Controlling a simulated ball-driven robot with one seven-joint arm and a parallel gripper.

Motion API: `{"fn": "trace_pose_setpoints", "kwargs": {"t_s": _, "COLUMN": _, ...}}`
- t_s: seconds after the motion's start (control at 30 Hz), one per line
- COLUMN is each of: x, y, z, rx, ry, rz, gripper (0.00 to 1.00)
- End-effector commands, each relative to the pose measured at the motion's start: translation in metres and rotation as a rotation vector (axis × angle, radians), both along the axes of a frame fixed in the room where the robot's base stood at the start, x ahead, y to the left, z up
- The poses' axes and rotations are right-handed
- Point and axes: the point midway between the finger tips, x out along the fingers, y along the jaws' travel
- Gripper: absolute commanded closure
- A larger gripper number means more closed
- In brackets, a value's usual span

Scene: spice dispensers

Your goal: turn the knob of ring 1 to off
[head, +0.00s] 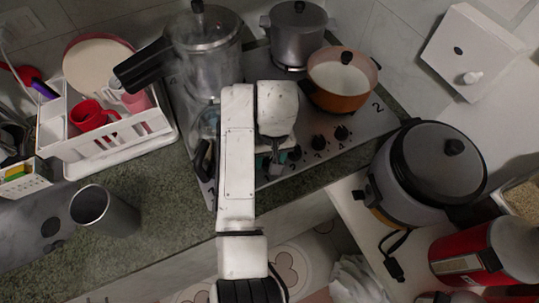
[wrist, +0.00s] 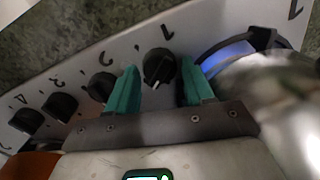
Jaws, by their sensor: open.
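The knob of ring 1 (wrist: 159,66) is black and round, with a "1" printed beside it on the grey hob (wrist: 214,22). Its pale mark points down in the wrist view. My gripper (wrist: 160,86) is open, with one green finger on each side of this knob and a gap at both sides. Whether the fingers reach down to its depth I cannot tell. In the head view my arm hides this knob, and my gripper (head: 266,165) shows only partly over the hob's front edge. A blue glow (wrist: 237,50) shows at the right in the wrist view.
Several other knobs sit in the same row, the nearest being knob 2 (wrist: 101,86). A large pot (head: 205,55), a grey pot (head: 296,35) and an orange pot (head: 338,98) stand on the hob. A dish rack (head: 150,143) and a dark cup (head: 103,212) stand left.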

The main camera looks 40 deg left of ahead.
Motion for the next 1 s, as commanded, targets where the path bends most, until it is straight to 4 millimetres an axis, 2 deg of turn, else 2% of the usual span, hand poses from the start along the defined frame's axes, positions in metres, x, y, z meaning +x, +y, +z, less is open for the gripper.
{"fn": "trace_pose_setpoints", "kwargs": {"t_s": 0.27, "x": -0.0001, "y": 0.0001, "z": -0.0016, "rx": 0.000, "ry": 0.000, "rz": 0.000, "gripper": 0.48}}
{"fn": "trace_pose_setpoints", "kwargs": {"t_s": 0.7, "x": -0.0002, "y": 0.0002, "z": -0.0012, "rx": 0.000, "ry": 0.000, "rz": 0.000, "gripper": 0.89}}
{"fn": "trace_pose_setpoints", "kwargs": {"t_s": 1.0, "x": -0.0002, "y": 0.0001, "z": 0.0004, "rx": 0.001, "ry": 0.001, "rz": 0.044, "gripper": 0.89}}
